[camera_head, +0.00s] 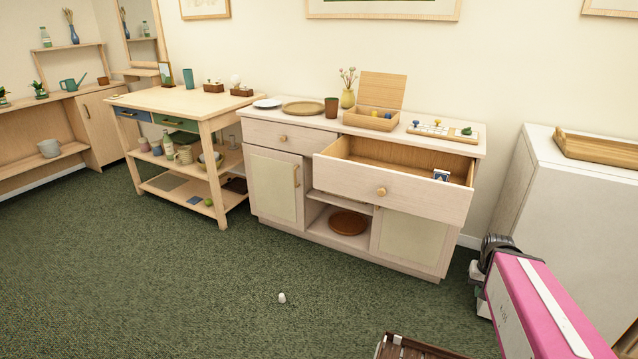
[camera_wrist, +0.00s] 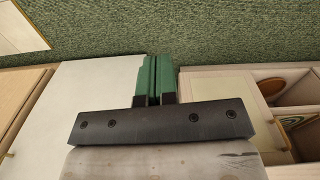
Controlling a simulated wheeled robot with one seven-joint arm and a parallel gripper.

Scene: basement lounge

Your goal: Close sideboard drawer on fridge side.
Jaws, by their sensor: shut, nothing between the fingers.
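The pale wood sideboard (camera_head: 273,235) stands against the wall. Its right-hand drawer (camera_head: 395,191), nearest the white fridge (camera_head: 560,190), is pulled well open, with a round knob on its front and a small dark-and-white item inside. The left-hand drawer (camera_head: 273,136) is shut. My gripper (camera_wrist: 156,80) shows green fingers pressed together and empty in the wrist view, between a white surface on the left and the sideboard (camera_wrist: 222,88) on the right. The fingertips do not show clearly in the head view, where my arm is at the lower right.
A wooden tray (camera_head: 597,150) lies on the fridge. Plates, a cup, a vase and an open box (camera_head: 371,119) stand on the sideboard. A wooden workbench (camera_head: 180,100) is to the left. A small white object (camera_head: 282,298) lies on the open carpet, and a dark slatted item (camera_head: 415,348) at the bottom edge.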

